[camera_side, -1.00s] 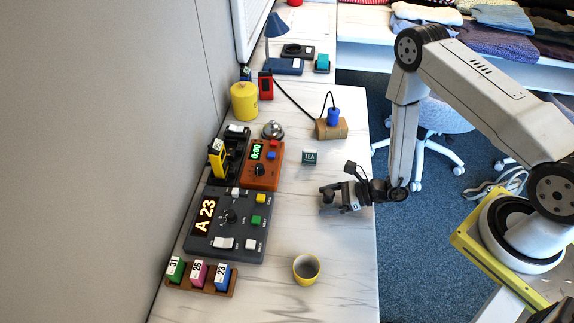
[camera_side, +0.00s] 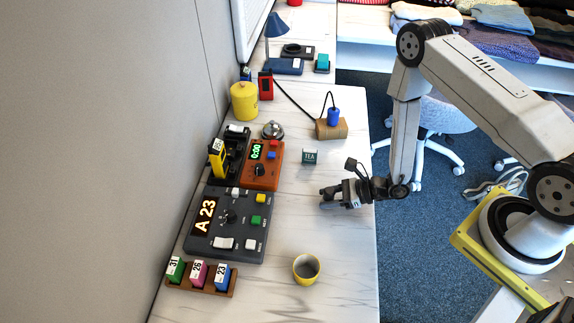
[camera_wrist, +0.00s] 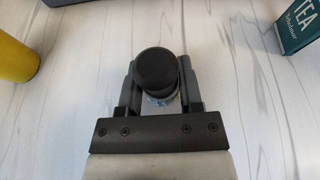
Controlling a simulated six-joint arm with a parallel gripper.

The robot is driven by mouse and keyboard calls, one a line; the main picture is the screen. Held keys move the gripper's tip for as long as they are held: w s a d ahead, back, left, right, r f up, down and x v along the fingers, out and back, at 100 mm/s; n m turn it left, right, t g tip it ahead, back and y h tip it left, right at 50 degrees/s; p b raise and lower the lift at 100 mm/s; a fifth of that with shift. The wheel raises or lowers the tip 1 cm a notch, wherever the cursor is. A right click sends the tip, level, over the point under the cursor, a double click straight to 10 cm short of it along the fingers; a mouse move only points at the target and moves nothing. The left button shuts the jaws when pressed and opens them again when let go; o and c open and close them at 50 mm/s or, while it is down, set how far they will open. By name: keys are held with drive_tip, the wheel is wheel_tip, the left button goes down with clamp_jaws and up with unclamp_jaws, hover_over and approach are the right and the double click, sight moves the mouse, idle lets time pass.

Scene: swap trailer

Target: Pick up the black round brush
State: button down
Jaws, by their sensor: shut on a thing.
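The black round brush (camera_wrist: 156,68) shows its dark rounded top in the wrist view, between the two fingers of my gripper (camera_wrist: 158,80). A pale greyish part shows just below the top. My gripper is shut on the brush, with one finger on each side. In the side view my gripper (camera_side: 328,199) is low over the right part of the white table, and the brush is hard to make out there. I cannot tell whether the brush still touches the table.
A yellow cup (camera_side: 306,269) stands nearer the front; it also shows in the wrist view (camera_wrist: 14,58). A small TEA box (camera_side: 309,157) stands behind my gripper. A grey panel reading A 23 (camera_side: 228,222) lies left. The table around the gripper is clear.

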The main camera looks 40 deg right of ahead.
sight(330, 190)
drive_tip(key=shift+r, duration=4.55)
